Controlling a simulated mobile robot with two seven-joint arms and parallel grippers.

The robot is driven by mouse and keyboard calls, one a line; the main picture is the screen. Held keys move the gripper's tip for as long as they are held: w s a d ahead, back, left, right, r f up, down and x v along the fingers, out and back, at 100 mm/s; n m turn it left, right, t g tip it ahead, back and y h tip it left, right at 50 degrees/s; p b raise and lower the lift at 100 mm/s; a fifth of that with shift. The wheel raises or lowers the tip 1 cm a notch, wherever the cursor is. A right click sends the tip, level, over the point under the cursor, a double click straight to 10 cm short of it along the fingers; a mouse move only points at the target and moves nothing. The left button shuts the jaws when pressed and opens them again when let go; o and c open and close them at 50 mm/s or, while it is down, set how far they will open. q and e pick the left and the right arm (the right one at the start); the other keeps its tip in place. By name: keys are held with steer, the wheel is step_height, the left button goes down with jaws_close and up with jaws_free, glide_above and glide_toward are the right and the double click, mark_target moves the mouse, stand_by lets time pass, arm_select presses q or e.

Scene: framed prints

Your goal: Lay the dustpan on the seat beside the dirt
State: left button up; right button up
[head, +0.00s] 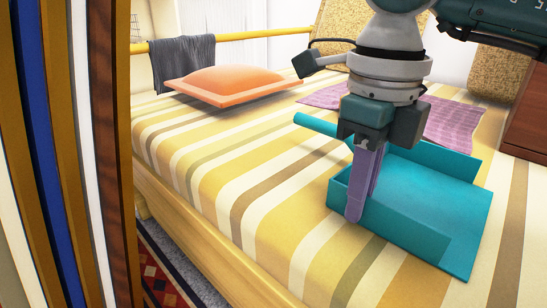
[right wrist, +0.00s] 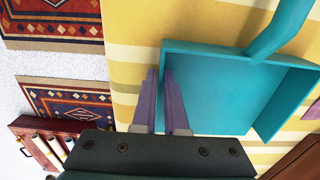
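The teal dustpan (head: 425,200) is on the yellow-striped seat (head: 270,180), its handle (head: 318,125) pointing toward the back left. It also shows in the right wrist view (right wrist: 225,95). My right gripper (head: 363,185) points down at the pan's near-left side wall, with its purple fingers (right wrist: 163,95) on either side of that wall. They are close together and look shut on it. I cannot tell whether the pan rests fully on the seat. No dirt can be made out. My left gripper is not in view.
An orange cushion (head: 228,85) and a grey cloth (head: 183,62) are at the far left of the seat. A purple cloth (head: 453,122) lies behind the dustpan. Striped panels (head: 65,150) block the left side. The seat's middle-left is clear. Patterned rugs (right wrist: 55,22) lie on the floor.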

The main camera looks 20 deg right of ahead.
steer(key=o, duration=0.3)
